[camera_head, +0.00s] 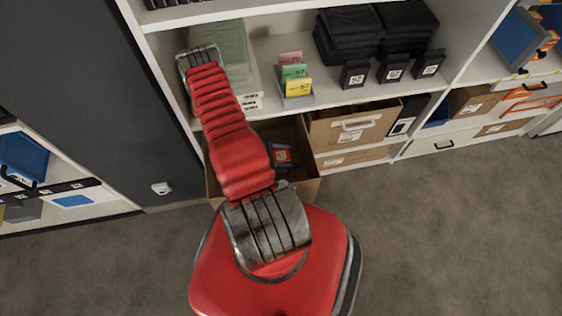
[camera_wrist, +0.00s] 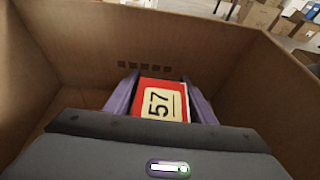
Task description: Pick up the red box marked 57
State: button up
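The red box marked 57 (camera_wrist: 160,103), with a pale label and black digits, is between the two purple fingers of my gripper (camera_wrist: 162,92) in the wrist view. The fingers lie close along both its sides, and my gripper looks shut on it. Both are inside an open brown carton (camera_wrist: 195,43). In the head view, the red box (camera_head: 283,155) shows small beside my red arm, over the open carton (camera_head: 303,188) at the shelf's foot. The box's underside is hidden, so I cannot tell whether it touches the carton floor.
Carton walls (camera_wrist: 75,50) surround my gripper closely. A closed carton (camera_head: 352,126) stands right of the open one. Above, a shelf holds small coloured boxes (camera_head: 296,80) and black folded cloths (camera_head: 350,25). The grey floor (camera_head: 450,230) at right is clear.

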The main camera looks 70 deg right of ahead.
jog(key=c, duration=0.9)
jog(key=shift+r, duration=0.15)
jog(key=shift+r, duration=8.9)
